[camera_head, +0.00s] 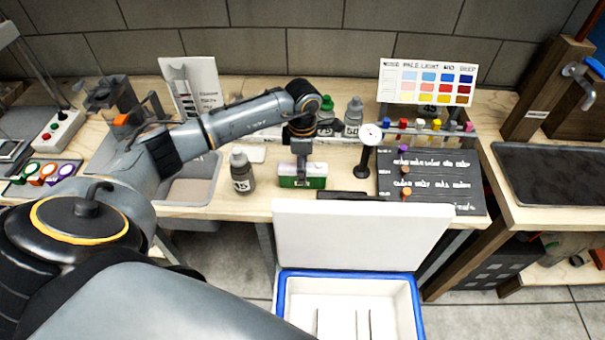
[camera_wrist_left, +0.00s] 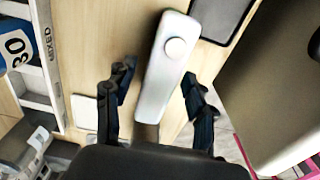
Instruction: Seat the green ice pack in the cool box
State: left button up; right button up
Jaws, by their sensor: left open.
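The green ice pack (camera_head: 302,183), with a white top edge, stands upright near the bench's front edge in the head view. In the left wrist view its pale narrow top with a round cap (camera_wrist_left: 176,47) shows between the fingers. My left gripper (camera_wrist_left: 158,80) is open and points down over the pack, a finger on each side, with gaps visible. It also shows above the pack in the head view (camera_head: 301,167). The white cool box (camera_head: 405,296) with a blue rim stands open on the floor before the bench, its lid (camera_head: 362,235) raised. Thin dividers show inside. My right gripper is out of view.
A grey bottle (camera_head: 242,172) stands just left of the pack, and a dial gauge (camera_head: 367,150) to its right. Other bottles stand behind my gripper. A dark board (camera_head: 440,195) lies farther right. The raised lid stands close to the bench's front edge.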

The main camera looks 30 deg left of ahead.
pick_arm(q)
jog(key=shift+c, duration=0.4)
grip_shut()
jog(key=shift+r, duration=0.15)
